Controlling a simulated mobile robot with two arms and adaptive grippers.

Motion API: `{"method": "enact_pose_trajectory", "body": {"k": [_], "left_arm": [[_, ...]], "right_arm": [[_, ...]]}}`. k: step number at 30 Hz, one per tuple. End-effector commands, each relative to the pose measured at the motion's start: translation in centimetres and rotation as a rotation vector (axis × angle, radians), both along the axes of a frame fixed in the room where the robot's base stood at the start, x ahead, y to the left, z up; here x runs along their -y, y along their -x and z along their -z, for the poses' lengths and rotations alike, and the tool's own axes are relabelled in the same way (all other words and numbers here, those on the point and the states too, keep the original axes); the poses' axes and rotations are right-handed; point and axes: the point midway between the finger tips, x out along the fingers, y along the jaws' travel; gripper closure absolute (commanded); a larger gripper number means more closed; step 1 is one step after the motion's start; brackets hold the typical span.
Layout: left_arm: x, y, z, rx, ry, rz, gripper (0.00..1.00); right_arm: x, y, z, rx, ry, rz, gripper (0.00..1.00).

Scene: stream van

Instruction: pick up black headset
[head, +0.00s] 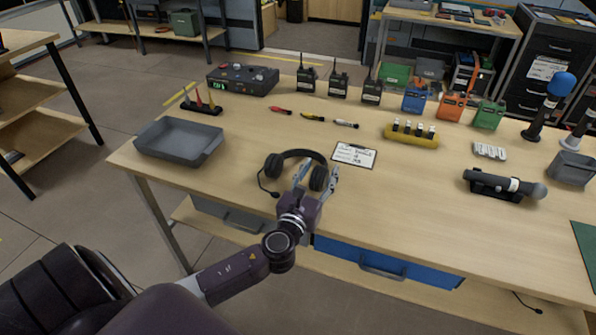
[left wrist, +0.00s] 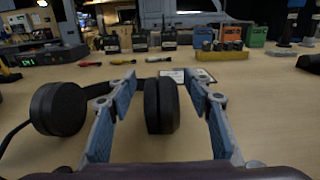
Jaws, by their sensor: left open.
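The black headset (head: 297,157) with a boom microphone lies near the front edge of the wooden workbench (head: 250,120). My left gripper (head: 316,175) is open, with one finger on each side of the headset's right ear cup. In the left wrist view, that ear cup (left wrist: 161,106) stands between the two blue-grey fingers of the left gripper (left wrist: 163,95), with a gap on both sides. The other ear cup (left wrist: 58,108) is outside the left finger. The headband is partly hidden behind the finger. My right gripper is in neither view.
A labelled card (head: 354,155) lies just behind the headset. A grey tray (head: 178,139) is on the left. A microphone in a cradle (head: 503,185) is on the right. Bench around the headset is mostly clear.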

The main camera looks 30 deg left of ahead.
Motion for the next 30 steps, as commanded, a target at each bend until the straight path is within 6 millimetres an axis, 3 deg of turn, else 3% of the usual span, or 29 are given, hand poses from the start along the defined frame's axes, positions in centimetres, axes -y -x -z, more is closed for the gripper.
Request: {"method": "enact_pose_trajectory", "body": {"k": [4,12,24,30], "left_arm": [[-0.3,-1.3,0.0,0.000,0.000,0.000,0.54],[-0.3,-1.5,0.0,-0.001,-0.001,0.000,0.54],[-0.4,-1.5,0.0,-0.001,-0.001,0.000,0.98],[-0.4,-1.5,-0.1,0.001,-0.001,0.000,1.00]], "right_arm": [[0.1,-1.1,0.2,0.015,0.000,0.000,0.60],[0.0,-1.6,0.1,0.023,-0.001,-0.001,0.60],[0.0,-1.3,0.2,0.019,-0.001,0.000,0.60],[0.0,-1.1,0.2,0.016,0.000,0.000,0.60]]}}
